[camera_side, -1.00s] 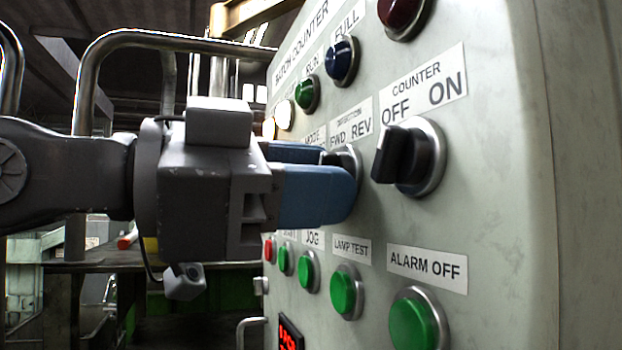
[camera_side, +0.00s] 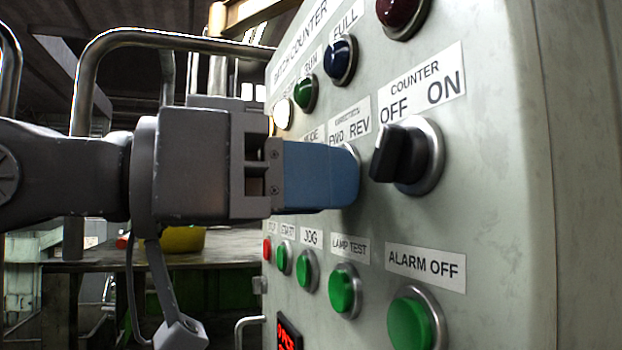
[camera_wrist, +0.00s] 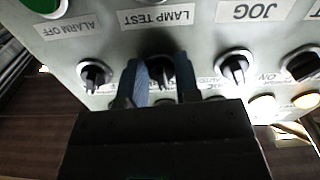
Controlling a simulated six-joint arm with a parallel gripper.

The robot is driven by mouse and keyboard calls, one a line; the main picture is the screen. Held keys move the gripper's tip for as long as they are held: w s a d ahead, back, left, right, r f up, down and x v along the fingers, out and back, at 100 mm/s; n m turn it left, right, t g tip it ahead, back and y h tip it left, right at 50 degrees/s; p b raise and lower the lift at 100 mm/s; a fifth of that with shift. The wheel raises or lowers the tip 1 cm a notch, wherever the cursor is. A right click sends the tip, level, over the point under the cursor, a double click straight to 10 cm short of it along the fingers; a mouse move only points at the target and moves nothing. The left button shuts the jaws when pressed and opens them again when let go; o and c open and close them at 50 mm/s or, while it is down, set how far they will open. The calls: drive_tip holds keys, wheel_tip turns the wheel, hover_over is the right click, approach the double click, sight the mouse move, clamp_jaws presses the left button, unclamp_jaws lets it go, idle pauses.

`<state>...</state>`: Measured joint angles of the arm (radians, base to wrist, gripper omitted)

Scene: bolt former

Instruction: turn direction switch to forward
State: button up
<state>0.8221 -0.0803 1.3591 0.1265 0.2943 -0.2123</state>
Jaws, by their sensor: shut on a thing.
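The direction switch is a black rotary knob (camera_wrist: 160,70) on the grey panel, under the label FWD REV (camera_side: 350,129). My gripper (camera_side: 340,178) reaches the panel from the left, and its blue fingers are shut on the knob. In the side view the near finger hides the knob; only a bit of its rim shows. In the wrist view my gripper (camera_wrist: 160,77) has one finger on each side of the knob. Which way the knob points is not clear.
The black COUNTER OFF/ON switch (camera_side: 398,155) stands close to the right of my fingers. Green buttons, including LAMP TEST (camera_side: 343,290) and ALARM OFF (camera_side: 412,325), lie below. Lamps (camera_side: 341,60) sit above.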

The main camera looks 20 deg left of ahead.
drive_tip(key=n, duration=0.4)
drive_tip(key=shift+s+d+r+n, duration=0.1)
drive_tip(key=shift+d+n, duration=0.05)
drive_tip(key=shift+n, duration=0.25)
idle(0.4)
drive_tip(key=o, duration=0.8)
drive_tip(key=shift+s, duration=0.1)
drive_tip(key=v, duration=1.3)
drive_tip(key=shift+s+a, duration=0.2)
drive_tip(key=shift+a, duration=0.1)
